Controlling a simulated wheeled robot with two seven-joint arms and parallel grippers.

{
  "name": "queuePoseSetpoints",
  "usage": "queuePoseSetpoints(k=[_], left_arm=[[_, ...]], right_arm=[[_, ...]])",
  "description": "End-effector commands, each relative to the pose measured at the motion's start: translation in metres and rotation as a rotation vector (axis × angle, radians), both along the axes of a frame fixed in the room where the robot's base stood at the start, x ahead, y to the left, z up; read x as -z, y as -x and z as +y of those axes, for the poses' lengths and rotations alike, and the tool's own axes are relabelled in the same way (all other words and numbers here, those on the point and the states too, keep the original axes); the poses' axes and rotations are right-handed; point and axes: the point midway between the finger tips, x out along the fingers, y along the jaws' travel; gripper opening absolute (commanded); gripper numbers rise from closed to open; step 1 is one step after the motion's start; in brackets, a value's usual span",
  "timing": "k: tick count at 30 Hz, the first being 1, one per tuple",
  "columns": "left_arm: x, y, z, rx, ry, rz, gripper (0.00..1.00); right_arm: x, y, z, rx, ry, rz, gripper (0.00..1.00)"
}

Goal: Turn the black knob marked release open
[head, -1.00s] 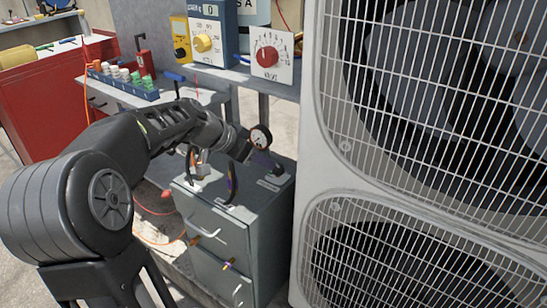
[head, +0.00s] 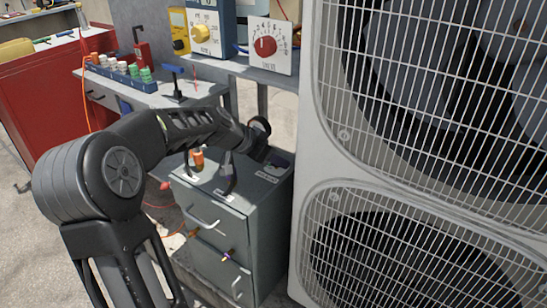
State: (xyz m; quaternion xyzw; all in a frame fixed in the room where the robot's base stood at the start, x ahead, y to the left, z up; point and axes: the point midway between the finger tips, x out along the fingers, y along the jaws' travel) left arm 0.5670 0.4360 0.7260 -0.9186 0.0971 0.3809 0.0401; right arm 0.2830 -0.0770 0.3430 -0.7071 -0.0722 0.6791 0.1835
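The grey cabinet (head: 255,205) stands left of the large fan unit. Small labels on its top are too small to read. I cannot make out which part is the black knob marked release; my arm and gripper cover part of the top. My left gripper (head: 209,178) reaches over the cabinet top, its two dark fingers apart. An orange-topped fitting (head: 198,158) shows between or behind the fingers; I cannot tell whether they touch it. A round gauge (head: 260,126) shows nearly edge-on beside my wrist. My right gripper is out of view.
The fan unit (head: 332,165) blocks the right side. Behind are a shelf with a red-knobbed dial panel (head: 270,46) and a meter with a yellow knob (head: 201,32). A rack of coloured caps (head: 122,72) and a red cabinet (head: 45,95) stand at left.

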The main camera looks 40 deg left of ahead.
Motion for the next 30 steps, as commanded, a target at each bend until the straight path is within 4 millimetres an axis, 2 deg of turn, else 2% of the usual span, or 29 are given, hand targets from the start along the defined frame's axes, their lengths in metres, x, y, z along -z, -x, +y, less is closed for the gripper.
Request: queuePoseSetpoints(k=[7, 25, 30], left_arm=[[-0.0002, -0.0003, -0.0001, 0.000, 0.000, 0.000, 0.50], [-0.0002, -0.0001, 0.0001, 0.000, 0.000, 0.000, 0.01], [-0.0001, 0.0000, 0.0001, 0.000, 0.000, 0.000, 0.00]], right_arm=[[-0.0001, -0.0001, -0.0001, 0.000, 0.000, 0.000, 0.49], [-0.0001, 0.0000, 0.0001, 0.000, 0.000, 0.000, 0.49], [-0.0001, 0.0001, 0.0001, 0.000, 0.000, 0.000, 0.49]])
